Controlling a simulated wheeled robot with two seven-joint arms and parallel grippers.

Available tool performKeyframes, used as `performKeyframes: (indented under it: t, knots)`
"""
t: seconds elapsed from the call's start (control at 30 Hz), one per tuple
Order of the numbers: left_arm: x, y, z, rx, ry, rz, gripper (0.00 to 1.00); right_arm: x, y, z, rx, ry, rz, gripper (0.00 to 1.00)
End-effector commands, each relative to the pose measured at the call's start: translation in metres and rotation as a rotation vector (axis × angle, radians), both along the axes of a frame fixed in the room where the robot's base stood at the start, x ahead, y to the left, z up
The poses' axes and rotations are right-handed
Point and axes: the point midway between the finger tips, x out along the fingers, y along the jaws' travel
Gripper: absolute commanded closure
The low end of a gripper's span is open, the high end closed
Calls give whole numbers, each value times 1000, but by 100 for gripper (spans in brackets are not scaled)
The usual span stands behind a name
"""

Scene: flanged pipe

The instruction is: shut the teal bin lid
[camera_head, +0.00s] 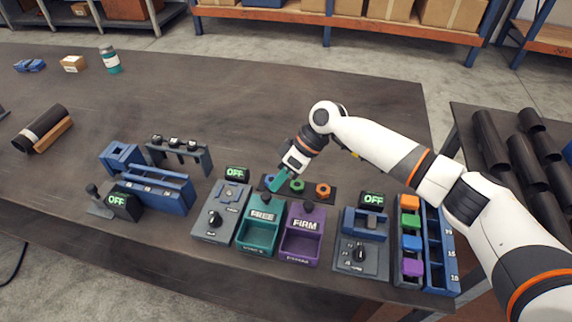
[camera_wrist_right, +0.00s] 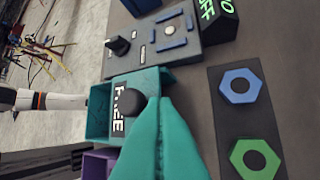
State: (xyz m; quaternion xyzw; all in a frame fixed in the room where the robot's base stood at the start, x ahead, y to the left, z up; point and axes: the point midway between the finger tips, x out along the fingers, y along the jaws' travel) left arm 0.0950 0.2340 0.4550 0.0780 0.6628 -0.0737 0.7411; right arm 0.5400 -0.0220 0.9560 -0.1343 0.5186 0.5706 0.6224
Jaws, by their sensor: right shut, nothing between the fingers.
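The teal bin (camera_head: 258,238) sits near the front edge of the table, its front compartment open to view. Its teal lid (camera_head: 262,215), marked FREE, stands raised at the back of the bin, with a black knob (camera_head: 266,198) at its top. My right gripper (camera_head: 274,186) is shut and empty, its teal fingers just behind the lid and knob. In the right wrist view the shut fingers (camera_wrist_right: 160,102) are beside the knob (camera_wrist_right: 130,102) and hide part of the lid (camera_wrist_right: 117,108); I cannot tell whether they touch. My left gripper is not in view.
A purple bin (camera_head: 301,245) marked FIRM stands right beside the teal one. A grey switch box (camera_head: 217,220) is on its left. A strip with blue, green and orange nuts (camera_head: 322,190) lies behind the bins. The table behind that is largely clear.

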Motion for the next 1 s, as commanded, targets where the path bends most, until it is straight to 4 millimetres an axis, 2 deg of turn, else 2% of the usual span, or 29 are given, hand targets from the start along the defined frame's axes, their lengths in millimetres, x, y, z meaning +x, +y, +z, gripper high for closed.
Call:
performKeyframes:
  t: [0.2, 0.43, 0.73, 0.83, 1.0]
  knots:
    - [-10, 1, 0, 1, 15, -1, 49, -3, 2, -1, 0, 0, 0, 100]
    - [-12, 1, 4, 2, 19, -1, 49, -6, 3, 1, 1, 2, 1, 100]
    - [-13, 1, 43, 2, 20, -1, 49, -55, 18, 4, 1, 4, 3, 100]
    - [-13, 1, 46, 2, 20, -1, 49, -64, 21, 2, 1, 2, 1, 100]
    - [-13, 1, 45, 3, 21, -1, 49, -67, 22, -1, 1, 2, 1, 100]
